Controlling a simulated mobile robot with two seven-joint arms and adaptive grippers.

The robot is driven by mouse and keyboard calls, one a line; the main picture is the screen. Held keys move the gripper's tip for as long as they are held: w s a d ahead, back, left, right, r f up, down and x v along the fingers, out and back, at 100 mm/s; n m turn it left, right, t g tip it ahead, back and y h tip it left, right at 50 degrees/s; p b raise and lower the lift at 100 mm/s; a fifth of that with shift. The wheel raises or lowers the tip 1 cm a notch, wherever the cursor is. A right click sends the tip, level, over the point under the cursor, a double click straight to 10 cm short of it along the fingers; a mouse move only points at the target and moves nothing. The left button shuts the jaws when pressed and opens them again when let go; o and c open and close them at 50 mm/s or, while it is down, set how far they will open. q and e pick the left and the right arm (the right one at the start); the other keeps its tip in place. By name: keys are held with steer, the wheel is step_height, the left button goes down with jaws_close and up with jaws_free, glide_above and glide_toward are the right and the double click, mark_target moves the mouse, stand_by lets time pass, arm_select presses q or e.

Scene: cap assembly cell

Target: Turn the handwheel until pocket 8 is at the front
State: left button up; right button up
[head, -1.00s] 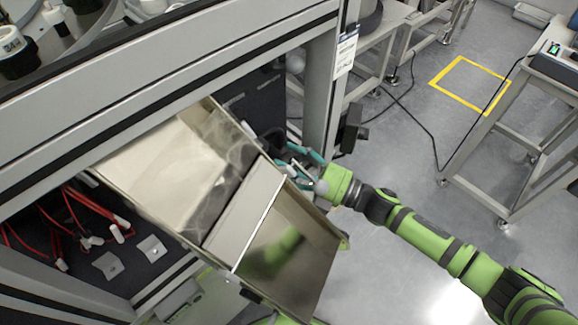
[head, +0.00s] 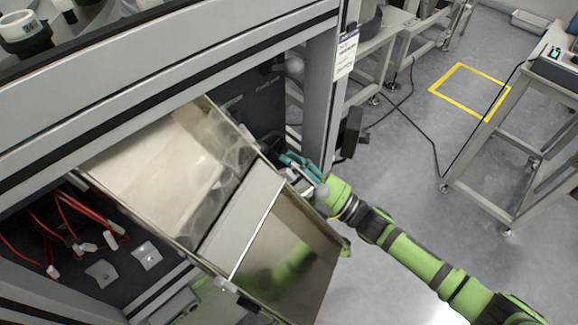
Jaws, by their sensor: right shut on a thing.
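My right gripper (head: 289,166) comes in from the lower right and is shut, with its teal fingers just past the right edge of the metal chute. The handwheel at its fingers is mostly hidden by the gripper and chute, so its outline and turn angle cannot be made out. At the top left, white and black fittings (head: 28,38) show above the frame beam, partly cut off. I cannot read any pocket number, and the front pocket cannot be told.
The slanted metal chute (head: 225,205) fills the middle, close beside my right gripper. A grey frame post (head: 325,95) stands behind it. Red hoses (head: 75,215) hang at the lower left. Open floor (head: 400,165) lies to the right, with a bench (head: 535,140) beyond.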

steer(key=shift+s+a+r, duration=0.1)
steer(key=shift+s+a, duration=0.2)
steer(key=o, duration=1.1)
steer(key=shift+s+r, duration=0.1)
steer(key=shift+d, duration=0.1)
steer(key=shift+d, duration=0.1)
steer(key=shift+d+f, duration=0.25)
steer(key=v, duration=1.1)
